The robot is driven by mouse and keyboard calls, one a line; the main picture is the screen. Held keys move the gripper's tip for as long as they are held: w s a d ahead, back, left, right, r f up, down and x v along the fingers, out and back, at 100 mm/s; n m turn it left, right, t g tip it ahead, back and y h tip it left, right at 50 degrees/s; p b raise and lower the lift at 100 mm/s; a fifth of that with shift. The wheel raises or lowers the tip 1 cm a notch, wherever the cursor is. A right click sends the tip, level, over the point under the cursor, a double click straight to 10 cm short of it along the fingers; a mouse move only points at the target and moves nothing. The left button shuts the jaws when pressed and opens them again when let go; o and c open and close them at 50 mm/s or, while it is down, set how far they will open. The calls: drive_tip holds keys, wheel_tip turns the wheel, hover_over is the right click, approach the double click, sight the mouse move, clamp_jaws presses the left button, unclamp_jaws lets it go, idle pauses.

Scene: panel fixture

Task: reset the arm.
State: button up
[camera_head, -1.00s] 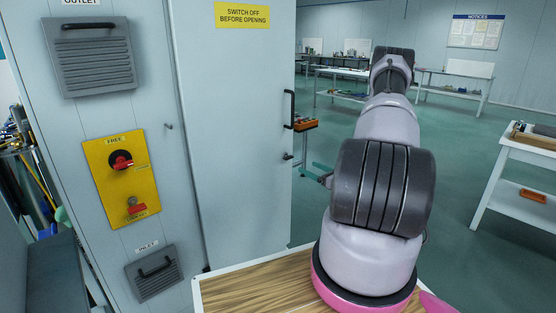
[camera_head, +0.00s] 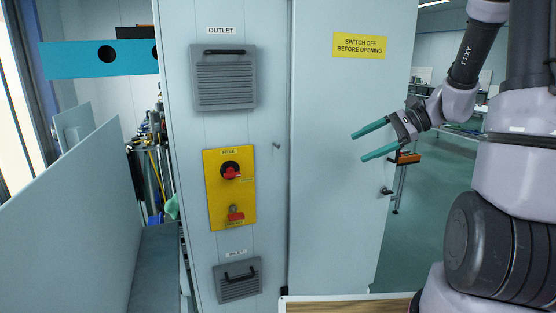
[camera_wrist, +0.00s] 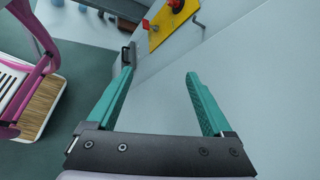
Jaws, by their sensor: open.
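My gripper (camera_head: 358,146) is open and empty, with its two teal fingers apart, in front of the grey cabinet door (camera_head: 335,200) in the head view. The fingers point left, toward the yellow switch panel (camera_head: 212,215), and stand well apart from it. The panel carries a red and black rotary switch (camera_head: 231,171) and a lower red piece (camera_head: 236,214). In the wrist view nothing lies between the fingertips (camera_wrist: 159,75), and the yellow panel (camera_wrist: 160,36) shows beyond them at the top.
The cabinet has an outlet cover (camera_head: 223,78) above the panel and an inlet cover (camera_head: 238,281) below. A door handle (camera_head: 386,191) is near the gripper. A pale partition (camera_head: 70,220) and a blue bar (camera_head: 85,60) stand at left. Workbenches are behind at right.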

drive_tip(key=s+d+r+n+t+h, duration=0.1)
drive_tip(key=s+r+n+t+h, duration=0.3)
drive_tip(key=s+r+n+h, duration=0.4)
drive_tip(key=s+r+h, duration=0.1)
drive_tip(key=s+r, duration=0.4)
drive_tip(key=s, duration=0.2)
drive_tip(key=shift+s+d+n+t+h, duration=0.25)
drive_tip(key=shift+s+n+t+h, duration=0.05)
drive_tip(key=shift+s+n+t, duration=0.1)
